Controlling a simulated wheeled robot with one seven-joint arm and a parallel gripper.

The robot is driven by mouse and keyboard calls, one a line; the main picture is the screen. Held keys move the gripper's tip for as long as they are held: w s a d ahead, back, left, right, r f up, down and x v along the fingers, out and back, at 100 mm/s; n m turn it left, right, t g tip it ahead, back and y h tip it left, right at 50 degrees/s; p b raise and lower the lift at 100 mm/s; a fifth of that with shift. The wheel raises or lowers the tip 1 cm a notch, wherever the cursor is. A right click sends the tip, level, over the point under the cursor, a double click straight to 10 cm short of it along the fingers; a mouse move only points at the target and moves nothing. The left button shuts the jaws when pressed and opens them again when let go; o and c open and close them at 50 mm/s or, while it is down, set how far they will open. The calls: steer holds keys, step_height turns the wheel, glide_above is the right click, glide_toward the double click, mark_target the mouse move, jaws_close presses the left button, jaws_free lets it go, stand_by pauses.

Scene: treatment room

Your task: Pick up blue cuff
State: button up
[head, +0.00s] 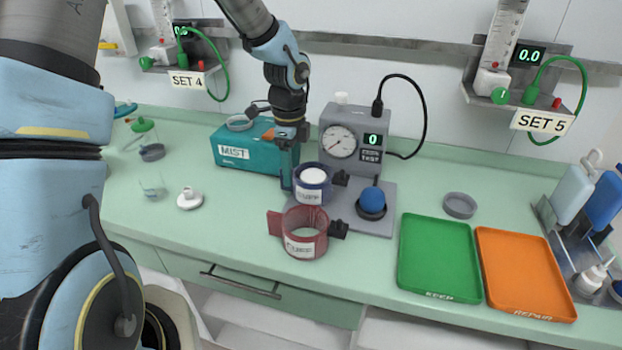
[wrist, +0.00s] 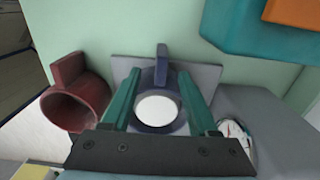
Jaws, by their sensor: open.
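The blue cuff (head: 312,193) is a dark navy ring around a white-topped post, on the grey plate of the test stand. It also shows in the wrist view (wrist: 162,76), with its tab pointing away at the top. My gripper (head: 289,170) is open, just behind and left of the blue cuff in the head view. In the wrist view my gripper (wrist: 165,88) has its two green fingers on either side of the cuff, and no clear contact shows. Part of the cuff is hidden behind the fingers and the palm bar.
A red cuff (head: 304,232) stands close in front of the blue one. The gauge box (head: 340,150) and teal MIST box (head: 232,146) stand behind. Green (head: 438,258) and orange (head: 522,270) trays lie further right.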

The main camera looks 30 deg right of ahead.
steer(key=shift+f, duration=1.25)
jaws_close()
